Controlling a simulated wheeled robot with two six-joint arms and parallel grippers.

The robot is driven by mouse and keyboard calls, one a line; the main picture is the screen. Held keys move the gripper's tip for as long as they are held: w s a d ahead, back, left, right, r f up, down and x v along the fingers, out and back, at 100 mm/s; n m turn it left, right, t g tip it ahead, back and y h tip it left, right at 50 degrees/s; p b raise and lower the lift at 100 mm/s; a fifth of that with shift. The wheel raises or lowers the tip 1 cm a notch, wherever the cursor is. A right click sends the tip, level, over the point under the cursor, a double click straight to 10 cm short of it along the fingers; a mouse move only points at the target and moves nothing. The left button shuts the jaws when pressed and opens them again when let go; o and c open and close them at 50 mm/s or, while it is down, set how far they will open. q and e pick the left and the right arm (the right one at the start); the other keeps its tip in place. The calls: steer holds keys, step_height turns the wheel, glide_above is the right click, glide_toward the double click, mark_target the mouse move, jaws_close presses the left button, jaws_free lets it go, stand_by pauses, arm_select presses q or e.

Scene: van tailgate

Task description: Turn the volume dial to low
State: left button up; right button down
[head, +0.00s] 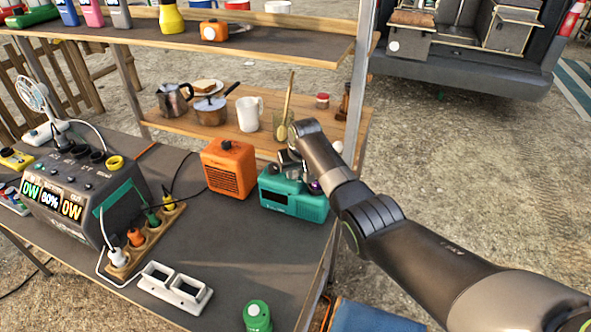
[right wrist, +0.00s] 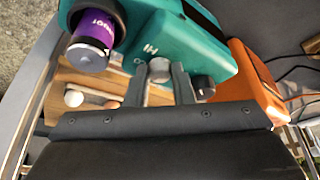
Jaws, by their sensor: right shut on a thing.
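The teal radio (head: 295,197) stands on the dark table beside the orange heater-like box, and its top fills the upper part of the right wrist view (right wrist: 190,45). My right gripper (head: 287,163) reaches down over the top of the radio. In the right wrist view its two fingers stand on either side of a small grey dial (right wrist: 160,70), shut on it. The letters "HI" show on the radio beside this dial, and other markings are partly hidden by the fingers. A dark knob (right wrist: 204,88) sits just right of the fingers. My left gripper is not in view.
The orange box (head: 228,167) is left of the radio. A shelf with pots and a white mug (head: 249,112) stands behind. A power station (head: 80,195) and cables are at left.

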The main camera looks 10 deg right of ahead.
steer(key=shift+a+r+m, duration=0.1)
steer(key=shift+m, duration=0.6)
steer(key=shift+a+m+h, duration=0.1)
steer(key=shift+m+h, duration=0.5)
steer(key=shift+m, duration=0.3)
steer(key=m, duration=0.1)
steer(key=m+h+b, duration=0.1)
steer(key=shift+a+f+m, duration=0.1)
steer(key=shift+f+m, duration=0.15)
steer(key=shift+m, duration=0.05)
steer(key=m+b, duration=0.2)
steer(key=m+g+h+b, duration=0.1)
steer(key=b, duration=0.2)
steer(key=shift+w+a+f+m, duration=0.1)
steer(key=shift+w+m, duration=0.05)
steer(key=shift+m, duration=0.25)
steer(key=shift+r+m+g+h+b, duration=0.25)
steer(key=shift+m+b, duration=0.55)
steer(key=shift+b, duration=0.5)
steer(key=c, duration=1.2)
jaws_free()
steer(key=shift+c, duration=0.2)
